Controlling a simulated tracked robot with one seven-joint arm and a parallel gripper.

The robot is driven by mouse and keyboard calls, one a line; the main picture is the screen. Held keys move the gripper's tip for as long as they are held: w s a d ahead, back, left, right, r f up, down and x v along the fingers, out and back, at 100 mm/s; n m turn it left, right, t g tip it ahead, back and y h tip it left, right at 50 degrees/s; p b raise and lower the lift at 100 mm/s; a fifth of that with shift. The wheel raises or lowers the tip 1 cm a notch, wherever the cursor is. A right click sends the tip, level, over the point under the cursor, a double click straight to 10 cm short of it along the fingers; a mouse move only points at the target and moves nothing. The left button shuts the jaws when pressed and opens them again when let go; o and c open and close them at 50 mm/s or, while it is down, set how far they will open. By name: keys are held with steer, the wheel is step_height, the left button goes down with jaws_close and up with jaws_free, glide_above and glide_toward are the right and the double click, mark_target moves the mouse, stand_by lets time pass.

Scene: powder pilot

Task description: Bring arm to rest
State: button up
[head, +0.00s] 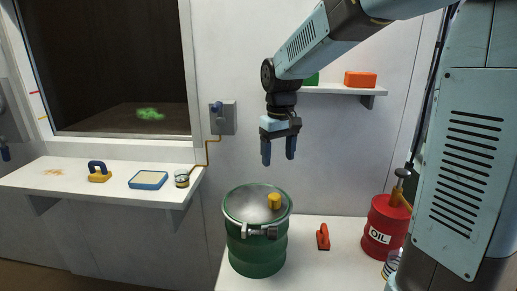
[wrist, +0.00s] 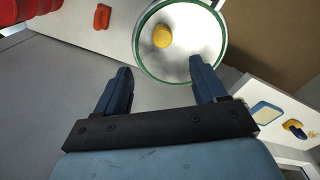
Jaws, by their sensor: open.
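My gripper (head: 279,150) hangs from my arm in the middle of the head view, fingers pointing down. Its two blue fingers are apart with nothing between them. It is in the air above and a little behind the green drum (head: 257,252). In the wrist view the open fingers (wrist: 157,82) show in front of the drum's pale lid (wrist: 185,55). A yellow knob-like piece (head: 274,201) sits on the drum's lid, and it also shows in the wrist view (wrist: 162,36).
A wall shelf (head: 335,90) with an orange block (head: 360,79) is behind. The left ledge (head: 105,190) holds a blue-rimmed tray (head: 148,180) and a yellow-and-blue tool (head: 99,172).

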steer(key=s+d+r+m+t, duration=0.2)
steer(key=s+d, duration=0.4)
steer(key=s, duration=0.4)
steer(key=s+d+r+m+t, duration=0.2)
steer(key=s+d, duration=0.3)
steer(key=s, duration=0.6)
steer(key=shift+d+r+m+t, duration=0.3)
steer(key=shift+d+r+t, duration=0.1)
steer(key=shift+r+t, duration=0.25)
stand_by(0.6)
